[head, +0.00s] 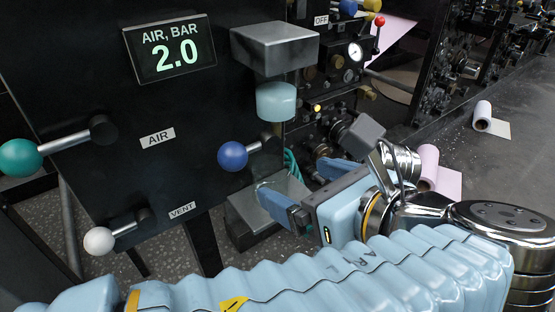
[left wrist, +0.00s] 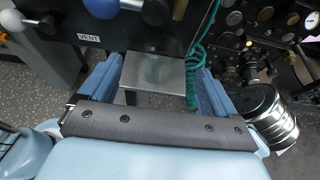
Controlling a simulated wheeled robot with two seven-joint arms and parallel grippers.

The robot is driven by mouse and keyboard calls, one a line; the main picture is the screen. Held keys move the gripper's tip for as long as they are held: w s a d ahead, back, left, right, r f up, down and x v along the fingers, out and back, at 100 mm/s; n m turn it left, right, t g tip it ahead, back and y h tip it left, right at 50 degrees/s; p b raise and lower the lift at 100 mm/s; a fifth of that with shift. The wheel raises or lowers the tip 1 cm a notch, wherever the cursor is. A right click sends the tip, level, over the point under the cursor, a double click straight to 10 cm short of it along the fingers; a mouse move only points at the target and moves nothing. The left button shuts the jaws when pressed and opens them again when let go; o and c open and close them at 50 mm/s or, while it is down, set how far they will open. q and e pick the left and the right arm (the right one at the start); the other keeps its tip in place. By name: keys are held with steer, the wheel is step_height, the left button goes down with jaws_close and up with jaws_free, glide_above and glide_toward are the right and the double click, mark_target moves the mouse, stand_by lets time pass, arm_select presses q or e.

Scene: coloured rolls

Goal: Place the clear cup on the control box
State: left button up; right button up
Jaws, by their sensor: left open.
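I cannot make out a clear cup in either view. A black panel box (head: 110,190) with a lit "AIR, BAR 2.0" display (head: 171,49) fills the left of the head view; I cannot tell whether it is the control box. My left gripper (head: 308,192) is open and empty, beside a low grey metal block (head: 236,212) at the panel's right. In the left wrist view the flat metal top (left wrist: 155,72) of this block shows between and beyond the two blue fingers (left wrist: 157,85). My right gripper is not in view.
A grey metal head (head: 275,48) with a pale blue cylinder (head: 276,102) overhangs the block. Lever knobs, teal (head: 20,158), blue (head: 232,155) and white (head: 99,241), stick out. Gauges and valves (head: 354,52) stand behind.

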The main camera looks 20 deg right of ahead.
arm_select(q)
steer(key=v, duration=0.4)
steer(key=shift+p, duration=0.35)
